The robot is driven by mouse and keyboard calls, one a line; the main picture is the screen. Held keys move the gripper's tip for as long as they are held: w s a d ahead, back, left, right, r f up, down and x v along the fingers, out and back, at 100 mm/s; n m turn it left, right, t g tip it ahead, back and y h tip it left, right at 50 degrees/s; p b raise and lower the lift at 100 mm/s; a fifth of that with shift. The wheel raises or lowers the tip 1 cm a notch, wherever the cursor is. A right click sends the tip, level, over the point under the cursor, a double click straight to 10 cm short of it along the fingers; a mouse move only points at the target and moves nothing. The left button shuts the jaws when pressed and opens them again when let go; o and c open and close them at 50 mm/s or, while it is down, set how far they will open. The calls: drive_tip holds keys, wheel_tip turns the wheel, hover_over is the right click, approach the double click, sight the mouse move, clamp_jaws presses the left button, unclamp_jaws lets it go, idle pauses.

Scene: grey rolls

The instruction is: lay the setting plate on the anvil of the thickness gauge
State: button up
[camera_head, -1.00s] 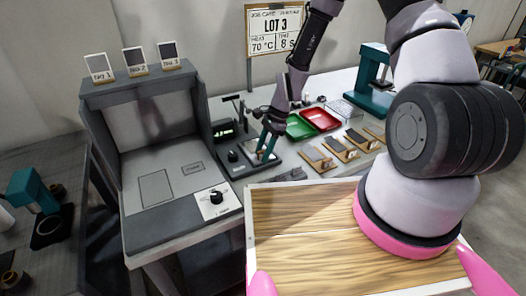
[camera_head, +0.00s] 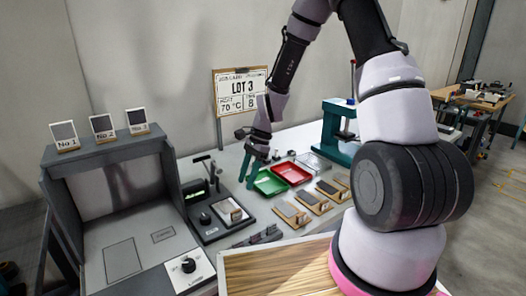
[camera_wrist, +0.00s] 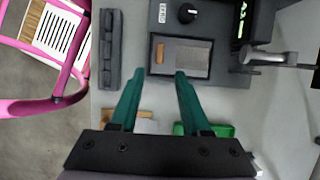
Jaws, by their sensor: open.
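The thickness gauge (camera_head: 210,218) stands on the bench; its dark base also shows at the top of the wrist view (camera_wrist: 245,76). A grey plate (camera_wrist: 195,58) with an orange-brown strip at one end lies flat on the gauge's anvil (camera_wrist: 170,73); it looks like the setting plate, and it shows small in the head view (camera_head: 232,211). My gripper (camera_head: 247,178) is open and empty, raised above the bench, right of and behind the gauge in the head view. In the wrist view the green fingertips (camera_wrist: 157,78) are spread, with nothing between them, and appear just below the anvil.
A dark slotted bar (camera_wrist: 108,50) lies beside the gauge. Green (camera_head: 269,182) and red (camera_head: 292,173) trays and several wood-mounted grey samples (camera_head: 292,213) lie to the right. A grey booth (camera_head: 115,200) stands left, a teal press (camera_head: 335,135) at the back right.

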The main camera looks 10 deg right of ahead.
drive_tip(key=s+d+r+n+t+h, duration=0.15)
drive_tip(key=d+r, duration=0.25)
drive_tip(key=r, duration=0.7)
drive_tip(key=s+d+r+n+t, duration=0.1)
drive_tip(key=d+r+n+t, duration=0.25)
drive_tip(key=r, duration=0.65)
drive_tip(key=s+d+r+n+t, duration=0.2)
drive_tip(key=s+d+r, duration=0.1)
drive_tip(key=s+r, duration=0.3)
drive_tip(key=s+d+r+n+t, duration=0.2)
drive_tip(key=s+d+r, duration=0.1)
drive_tip(key=s+r, duration=0.4)
drive_tip(key=shift+d+r+h, duration=0.2)
drive_tip(key=shift+r+h, duration=0.15)
drive_tip(key=shift+r, duration=0.4)
